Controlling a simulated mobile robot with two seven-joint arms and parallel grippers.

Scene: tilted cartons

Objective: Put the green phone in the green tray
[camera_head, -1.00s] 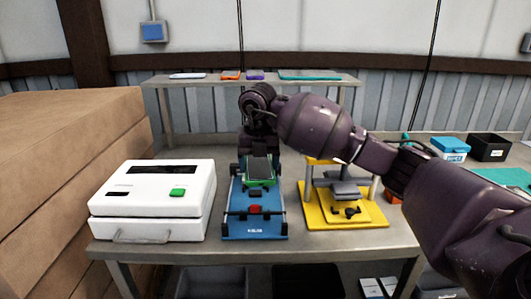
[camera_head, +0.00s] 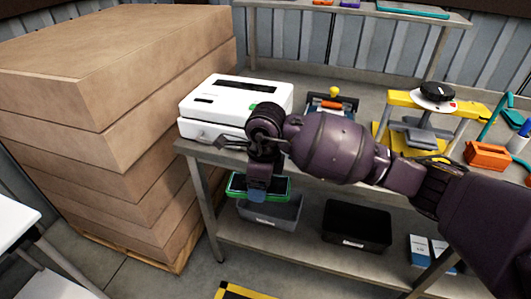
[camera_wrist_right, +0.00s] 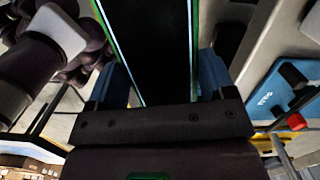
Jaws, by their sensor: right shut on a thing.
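The green phone (camera_head: 240,185), with a dark screen and green rim, is in my right gripper (camera_head: 258,183), in front of the bench's front edge and above the lower shelf. In the right wrist view the phone (camera_wrist_right: 150,45) lies between the two blue fingers of my right gripper (camera_wrist_right: 160,80), which is shut on it. A flat teal-green tray (camera_head: 412,10) lies on the raised back shelf, cut by the top of the head view; I cannot tell for sure that it is the green tray. My left gripper is not in view.
A white box device (camera_head: 225,105) stands on the bench, beside a blue fixture (camera_head: 345,104) and a yellow stand (camera_head: 390,135). Below are a grey bin (camera_head: 285,212) and a black bin (camera_head: 357,227). Stacked cartons (camera_head: 130,130) rise at left. Open floor lies in front.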

